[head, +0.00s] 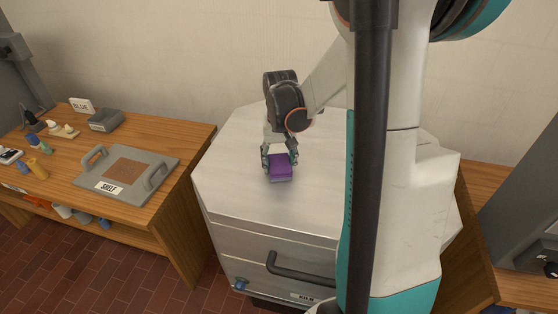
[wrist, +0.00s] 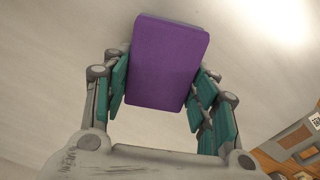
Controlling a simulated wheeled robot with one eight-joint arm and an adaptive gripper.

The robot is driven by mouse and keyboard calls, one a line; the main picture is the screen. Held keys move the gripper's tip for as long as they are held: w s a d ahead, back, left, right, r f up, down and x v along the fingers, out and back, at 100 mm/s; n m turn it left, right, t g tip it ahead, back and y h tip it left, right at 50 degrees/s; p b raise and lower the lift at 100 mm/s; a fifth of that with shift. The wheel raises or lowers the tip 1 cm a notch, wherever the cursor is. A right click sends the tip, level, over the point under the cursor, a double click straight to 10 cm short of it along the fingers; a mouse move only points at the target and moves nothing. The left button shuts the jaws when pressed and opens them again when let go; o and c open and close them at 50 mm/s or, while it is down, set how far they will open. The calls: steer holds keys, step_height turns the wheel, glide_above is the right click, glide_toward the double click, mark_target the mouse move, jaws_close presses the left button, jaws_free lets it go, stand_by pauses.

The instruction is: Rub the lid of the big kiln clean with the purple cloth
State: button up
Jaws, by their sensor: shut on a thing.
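The big kiln's lid (head: 235,165) is a broad, pale metal top with cut corners, above a front with a dark handle. The purple cloth (head: 280,167) is a folded block with a grey underside, at the middle of the lid. My gripper (head: 279,162) is shut on it from above; the cloth looks to be at or just over the lid, and I cannot tell whether it touches. In the wrist view the purple cloth (wrist: 167,60) sits between the two teal-padded fingers, with the pale lid (wrist: 50,60) behind it. My arm hides the lid's right part.
A wooden bench (head: 190,150) stands to the left with a grey tray-like shelf plate (head: 150,160), a grey box (head: 105,120) and several small bottles. The kiln's black handle (head: 300,272) juts from its front. The lid around the cloth is clear.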

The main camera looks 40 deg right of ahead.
steer(key=shift+f+b, duration=0.3)
steer(key=shift+f, duration=0.15)
steer(key=shift+s+d+r, duration=0.15)
steer(key=shift+s+d, duration=0.1)
steer(key=shift+s, duration=0.1)
steer(key=shift+w+a, duration=0.1)
steer(key=shift+w, duration=0.05)
stand_by(0.3)
steer(key=shift+w+a, duration=0.45)
steer(key=shift+w, duration=0.1)
steer(key=shift+s, duration=0.1)
steer(key=shift+s+d, duration=0.5)
stand_by(0.4)
steer(key=shift+w+a+f, duration=0.2)
steer(key=shift+w+a, duration=0.3)
steer(key=shift+w, duration=0.1)
